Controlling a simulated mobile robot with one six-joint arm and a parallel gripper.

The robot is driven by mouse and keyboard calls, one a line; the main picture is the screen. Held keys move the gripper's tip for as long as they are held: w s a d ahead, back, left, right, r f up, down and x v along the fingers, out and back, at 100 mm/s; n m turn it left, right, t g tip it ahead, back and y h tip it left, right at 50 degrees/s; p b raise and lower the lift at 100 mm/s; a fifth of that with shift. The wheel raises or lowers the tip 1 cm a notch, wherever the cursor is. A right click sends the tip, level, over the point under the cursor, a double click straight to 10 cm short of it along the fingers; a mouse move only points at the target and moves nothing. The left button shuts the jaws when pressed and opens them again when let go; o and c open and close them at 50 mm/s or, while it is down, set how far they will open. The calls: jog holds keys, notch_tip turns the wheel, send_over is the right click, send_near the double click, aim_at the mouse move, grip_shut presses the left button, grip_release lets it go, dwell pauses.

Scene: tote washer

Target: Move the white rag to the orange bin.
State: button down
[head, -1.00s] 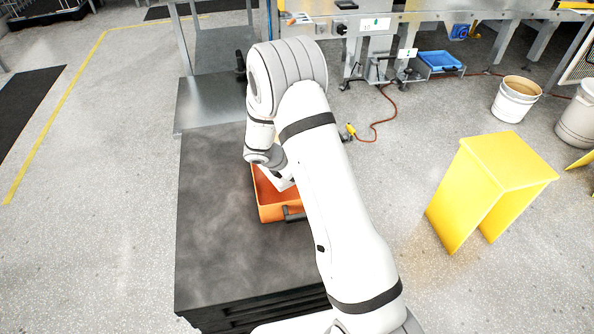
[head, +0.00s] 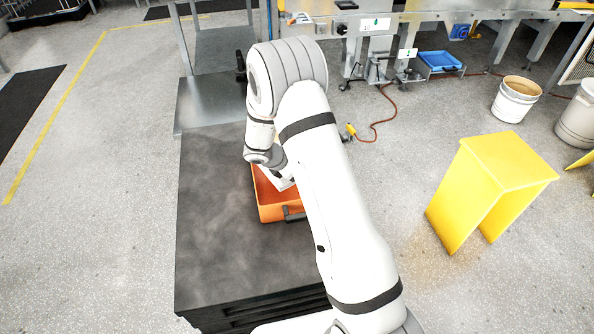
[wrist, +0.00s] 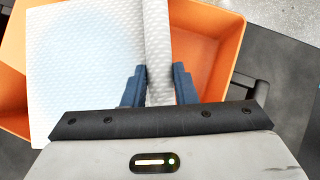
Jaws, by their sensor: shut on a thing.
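The white rag (wrist: 88,70) has a dimpled texture and fills much of the upper left of the wrist view. My gripper (wrist: 160,80) is shut on a raised fold of the rag, one blue finger on each side. The orange bin (head: 281,212) stands on the dark tabletop in the head view. In the wrist view the bin (wrist: 222,32) shows behind and around the rag. The rag overlaps the bin's opening and its left wall. I cannot tell whether it touches the bin. In the head view my arm hides the gripper and part of the bin.
The dark tabletop (head: 225,220) is clear to the left of and in front of the bin. A yellow stand (head: 485,190) and a white bucket (head: 515,100) are on the floor to the right. A blue tray (head: 440,62) sits at the back.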

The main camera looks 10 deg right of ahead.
jog(key=shift+r, duration=0.25)
jog(key=shift+f, duration=0.2)
jog(key=shift+f, duration=0.2)
jog(key=shift+r, duration=0.1)
jog(key=shift+r, duration=0.3)
jog(key=c, duration=1.1)
grip_release()
jog(key=shift+o, duration=0.5)
